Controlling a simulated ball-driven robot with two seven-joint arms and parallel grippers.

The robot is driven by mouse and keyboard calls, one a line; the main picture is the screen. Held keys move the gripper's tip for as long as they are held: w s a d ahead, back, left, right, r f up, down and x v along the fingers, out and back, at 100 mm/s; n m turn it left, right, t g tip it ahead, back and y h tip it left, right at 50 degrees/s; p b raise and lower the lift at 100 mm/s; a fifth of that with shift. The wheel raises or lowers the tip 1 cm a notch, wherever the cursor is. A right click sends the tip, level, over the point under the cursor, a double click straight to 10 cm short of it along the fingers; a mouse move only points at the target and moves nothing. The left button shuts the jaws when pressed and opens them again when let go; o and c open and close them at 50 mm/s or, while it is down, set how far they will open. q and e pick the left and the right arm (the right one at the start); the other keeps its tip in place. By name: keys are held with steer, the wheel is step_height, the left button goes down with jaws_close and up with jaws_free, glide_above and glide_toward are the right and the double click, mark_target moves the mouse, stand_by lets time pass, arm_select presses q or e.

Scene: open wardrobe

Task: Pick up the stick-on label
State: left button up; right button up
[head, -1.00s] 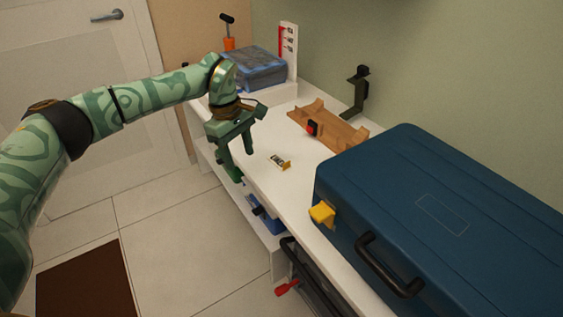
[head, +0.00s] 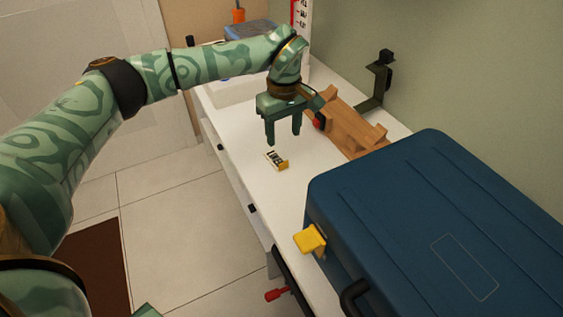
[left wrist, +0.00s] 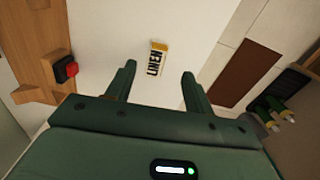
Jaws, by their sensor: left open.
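The stick-on label (head: 275,160) is a small white tag with black marks and a yellow edge. It lies on the white shelf top. In the left wrist view the label (left wrist: 155,60) reads "LINEN" and lies beyond the fingertips, between their lines. My left gripper (head: 284,140) is open and empty, pointing down above the shelf, just behind the label in the head view. Its two fingers (left wrist: 158,70) show apart in the left wrist view. My right gripper is not in view.
A wooden rack (head: 345,125) with a red-and-black piece (head: 320,121) stands close to the right of the gripper. A big blue case (head: 430,220) with a yellow latch (head: 309,239) fills the right front. A dark green bracket (head: 378,80) stands by the wall. The shelf around the label is clear.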

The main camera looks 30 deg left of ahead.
arm_select(q)
steer(key=b, duration=0.1)
glide_toward(283, 159)
steer(key=s+d, duration=0.1)
steer(key=s+d+f, duration=0.1)
steer(key=shift+s+f, duration=0.15)
steer(key=shift+s, duration=0.25)
step_height(283, 159, down, 5)
steer(key=b, duration=0.3)
steer(key=shift+s, duration=0.1)
steer(key=shift+f+b, duration=0.25)
steer(key=shift+b, duration=0.1)
steer(key=shift+r, duration=0.2)
steer(key=c, duration=1)
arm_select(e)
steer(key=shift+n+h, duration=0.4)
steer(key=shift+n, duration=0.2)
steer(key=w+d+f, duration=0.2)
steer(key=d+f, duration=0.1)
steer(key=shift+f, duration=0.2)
